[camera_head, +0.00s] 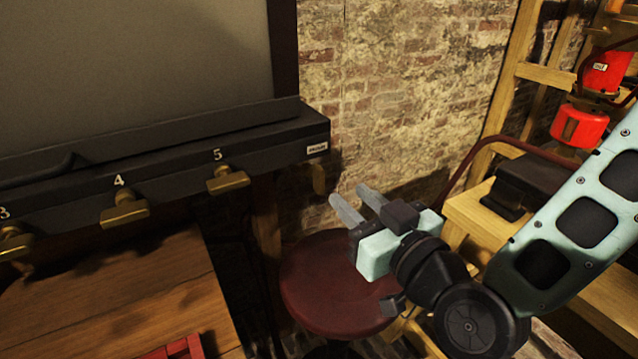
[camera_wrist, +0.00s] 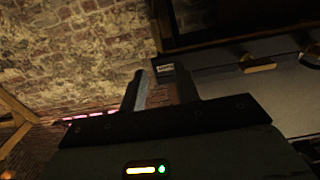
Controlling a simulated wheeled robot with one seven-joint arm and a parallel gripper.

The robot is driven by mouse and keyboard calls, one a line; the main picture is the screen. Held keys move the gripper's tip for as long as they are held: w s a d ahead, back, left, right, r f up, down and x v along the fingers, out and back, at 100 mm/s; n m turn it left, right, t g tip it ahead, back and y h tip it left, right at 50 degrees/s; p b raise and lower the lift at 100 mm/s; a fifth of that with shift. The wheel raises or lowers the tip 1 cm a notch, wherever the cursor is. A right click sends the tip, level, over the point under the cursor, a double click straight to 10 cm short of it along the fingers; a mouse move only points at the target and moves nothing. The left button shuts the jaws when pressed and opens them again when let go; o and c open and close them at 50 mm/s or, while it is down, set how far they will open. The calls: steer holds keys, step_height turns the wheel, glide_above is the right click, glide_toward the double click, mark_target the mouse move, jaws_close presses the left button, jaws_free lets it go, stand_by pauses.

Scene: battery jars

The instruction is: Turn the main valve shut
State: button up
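A dark rail (camera_head: 265,150) carries brass valves numbered 3 (camera_head: 12,243), 4 (camera_head: 125,208) and 5 (camera_head: 228,180). A small white label (camera_head: 317,148), too small to read surely, is at its right end. Below the label hangs a dim brass piece (camera_head: 319,178), which may be the main valve's handle; I cannot tell its position. My gripper (camera_head: 349,195) is open and empty, just right of and below that piece, apart from it as far as I can see. In the wrist view the label (camera_wrist: 165,68) shows beyond the open fingers, and one brass valve (camera_wrist: 259,66) is to the right.
A round red stool (camera_head: 325,285) stands below my gripper. A wooden table (camera_head: 130,290) is at left, with a red object (camera_head: 180,350) at its front edge. A brick wall (camera_head: 400,80) is behind. Wooden shelving with red lanterns (camera_head: 580,125) and a black box (camera_head: 535,182) are at right.

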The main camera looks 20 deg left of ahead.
mark_target(322, 171)
steer(key=p+x, duration=0.2)
steer(key=x, duration=0.8)
steer(key=shift+w+a, duration=0.25)
steer(key=shift+w, duration=0.1)
jaws_close()
